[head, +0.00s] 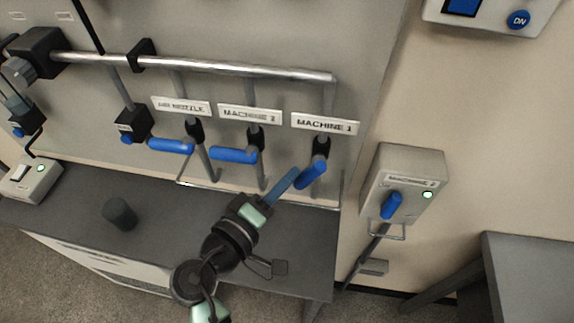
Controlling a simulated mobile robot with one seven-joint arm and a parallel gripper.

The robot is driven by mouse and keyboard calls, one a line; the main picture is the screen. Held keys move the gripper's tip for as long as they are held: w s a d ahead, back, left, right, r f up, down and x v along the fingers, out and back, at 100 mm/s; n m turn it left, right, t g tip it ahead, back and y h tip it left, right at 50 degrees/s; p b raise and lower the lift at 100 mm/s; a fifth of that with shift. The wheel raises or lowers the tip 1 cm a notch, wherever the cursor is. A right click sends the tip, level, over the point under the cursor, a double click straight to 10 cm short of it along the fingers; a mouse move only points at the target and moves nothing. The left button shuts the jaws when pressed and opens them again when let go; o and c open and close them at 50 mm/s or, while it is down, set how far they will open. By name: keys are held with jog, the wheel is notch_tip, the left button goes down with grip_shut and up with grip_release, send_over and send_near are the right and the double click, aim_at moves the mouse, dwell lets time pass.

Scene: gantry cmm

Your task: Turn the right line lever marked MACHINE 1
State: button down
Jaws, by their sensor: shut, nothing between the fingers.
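The MACHINE 1 lever (312,173) is a blue handle on a black valve, under the white label MACHINE 1 (324,123) at the right end of the pipe row. It slants down to the left. My gripper (296,172) is shut and empty, with its blue-grey fingers pointing up right. Its fingertips are just left of the lever; I cannot tell whether they touch it. The MACHINE 2 lever (234,155) and the AIR NOZZLE lever (172,146) are blue and lie nearly level, pointing left.
A grey switch box (408,180) with a blue handle and a lit lamp is on the wall at right. A metal rail (322,207) runs below the levers. A dark cylinder (119,213) stands on the grey bench (70,207). A dark table (525,270) is at lower right.

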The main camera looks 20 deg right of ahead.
jog(key=shift+s+d+f+n+t+h+b, duration=0.2)
jog(key=shift+d+f+n+h+b, duration=0.25)
jog(key=shift+n, duration=0.4)
jog(key=shift+s+d+f+n+t+h+b, duration=0.2)
jog(key=shift+f+n+b, duration=0.3)
jog(key=shift+n, duration=0.35)
jog(key=shift+r, duration=0.1)
jog(key=shift+w, duration=0.1)
